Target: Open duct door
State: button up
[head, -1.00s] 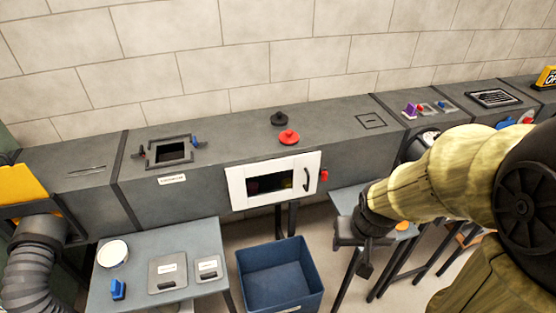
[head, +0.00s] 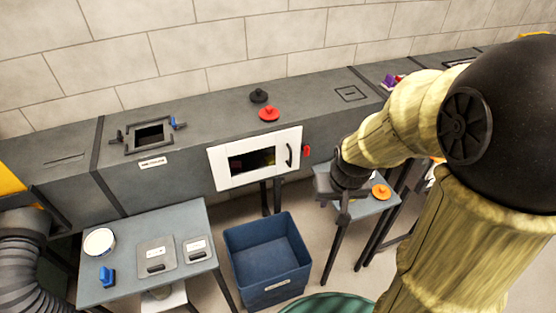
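The duct door (head: 221,168) is a white framed panel with a dark window, set in the front face of the grey duct (head: 185,178). It looks shut. A black curved handle (head: 289,155) is on its right side, and a red latch or knob (head: 306,152) sits just right of the frame. My gripper (head: 342,212) hangs to the right of the door and lower than it, clear of the handle. Its fingers are small and dark here, so their opening is unclear. Coloured items show dimly behind the window.
A blue bin (head: 268,262) stands on the floor below the door. A grey table (head: 122,236) at left holds panels, a blue brush and a white round item. A small table (head: 372,207) with an orange disc stands behind my gripper. Red (head: 269,114) and black (head: 258,95) knobs sit on the duct.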

jog(key=w+a+f, duration=0.2)
jog(key=w+a, duration=0.1)
jog(key=w, duration=1.3)
jog(key=n+t+b, duration=0.1)
jog(key=t+b, duration=0.1)
send_over(290, 159)
jog(key=s, duration=0.5)
jog(key=f, duration=0.2)
jog(key=d+f, duration=0.1)
jog(key=f, duration=0.1)
jog(key=shift+s+f, duration=0.1)
jog(key=shift+s, duration=0.1)
jog(key=shift+f, duration=0.1)
jog(key=shift+y, duration=0.3)
jog(key=p+x, duration=0.1)
jog(key=x, duration=0.7)
jog(key=p+x, duration=0.2)
jog(key=x, duration=0.7)
jog(key=shift+s+f, duration=0.15)
jog(key=shift+s, duration=0.05)
jog(key=shift+c, duration=0.2)
grip_shut()
